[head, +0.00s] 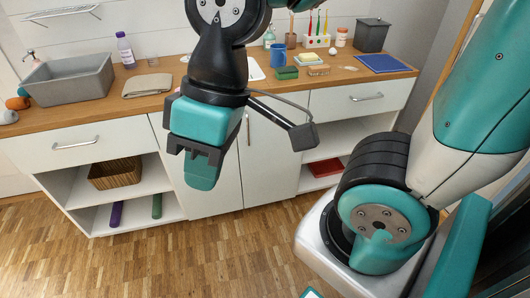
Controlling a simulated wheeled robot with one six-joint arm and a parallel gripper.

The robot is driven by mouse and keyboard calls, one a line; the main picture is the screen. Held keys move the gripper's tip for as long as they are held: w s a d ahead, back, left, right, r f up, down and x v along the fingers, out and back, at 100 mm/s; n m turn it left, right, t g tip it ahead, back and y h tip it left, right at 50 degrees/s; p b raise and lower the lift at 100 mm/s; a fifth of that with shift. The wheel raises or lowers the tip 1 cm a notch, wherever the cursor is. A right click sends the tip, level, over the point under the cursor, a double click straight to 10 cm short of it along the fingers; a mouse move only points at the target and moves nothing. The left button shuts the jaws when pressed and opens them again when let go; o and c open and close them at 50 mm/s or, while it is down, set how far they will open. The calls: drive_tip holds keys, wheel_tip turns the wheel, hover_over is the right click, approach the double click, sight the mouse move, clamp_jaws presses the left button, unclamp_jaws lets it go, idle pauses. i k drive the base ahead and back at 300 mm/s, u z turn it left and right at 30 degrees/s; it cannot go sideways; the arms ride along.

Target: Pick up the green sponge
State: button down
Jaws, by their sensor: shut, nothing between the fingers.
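The green sponge (287,73) lies on the wooden counter (330,77), right of the middle, in front of the blue mug. My gripper (202,170) hangs in front of the cabinet, below the counter edge and to the left of the sponge in the picture. It points downward, well apart from the sponge. Its fingers are shut with nothing between them.
A blue mug (279,54) stands just behind the sponge. A soap dish (310,58), a toothbrush holder (316,41) and a blue mat (383,63) are to the right. A grey basin (68,80) stands left. The wooden floor in front is clear.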

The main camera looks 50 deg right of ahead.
sight(288, 72)
drive_tip(key=z, duration=1.25)
